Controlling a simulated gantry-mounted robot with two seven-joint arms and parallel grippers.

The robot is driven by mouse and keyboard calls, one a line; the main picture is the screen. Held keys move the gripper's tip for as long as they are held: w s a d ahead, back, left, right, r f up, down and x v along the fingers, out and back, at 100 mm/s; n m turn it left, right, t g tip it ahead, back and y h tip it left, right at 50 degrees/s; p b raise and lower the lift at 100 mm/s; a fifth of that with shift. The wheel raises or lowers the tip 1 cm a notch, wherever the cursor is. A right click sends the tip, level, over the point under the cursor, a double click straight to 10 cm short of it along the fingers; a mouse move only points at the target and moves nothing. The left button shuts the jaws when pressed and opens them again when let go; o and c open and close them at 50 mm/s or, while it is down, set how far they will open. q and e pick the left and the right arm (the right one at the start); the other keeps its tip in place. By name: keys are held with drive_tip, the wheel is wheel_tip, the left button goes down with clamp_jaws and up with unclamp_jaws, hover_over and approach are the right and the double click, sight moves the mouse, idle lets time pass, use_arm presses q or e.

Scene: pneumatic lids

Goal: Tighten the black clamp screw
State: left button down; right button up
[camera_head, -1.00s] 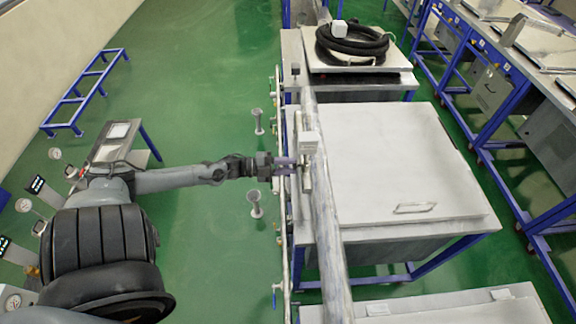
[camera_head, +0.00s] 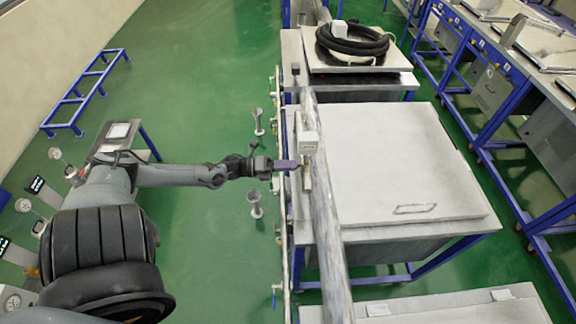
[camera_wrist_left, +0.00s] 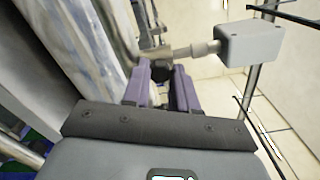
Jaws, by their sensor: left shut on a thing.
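My left gripper (camera_head: 293,164) reaches in from the left to the near-left edge of the white lidded table. It is at a small metal clamp (camera_head: 307,178) beside a pale box-shaped fitting (camera_head: 308,142). In the left wrist view its two purple fingers (camera_wrist_left: 160,88) are shut on the black clamp screw (camera_wrist_left: 158,74), a small dark piece between the fingertips. The fingers hide most of the screw, and in the head view I cannot make it out. My right gripper is in neither view.
A long silvery pipe (camera_head: 326,220) runs past the clamp along the table's left side. The white lid (camera_head: 400,150) lies flat with a handle. A coiled black hose (camera_head: 352,40) rests on the table behind.

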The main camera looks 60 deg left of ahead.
use_arm(q)
drive_tip(key=shift+m, duration=0.6)
drive_tip(key=c, duration=0.9)
unclamp_jaws()
drive_tip(key=shift+s, duration=0.1)
drive_tip(key=b+v, duration=0.1)
drive_tip(key=v, duration=0.9)
drive_tip(key=shift+s+a, duration=0.2)
drive_tip(key=shift+s, duration=0.1)
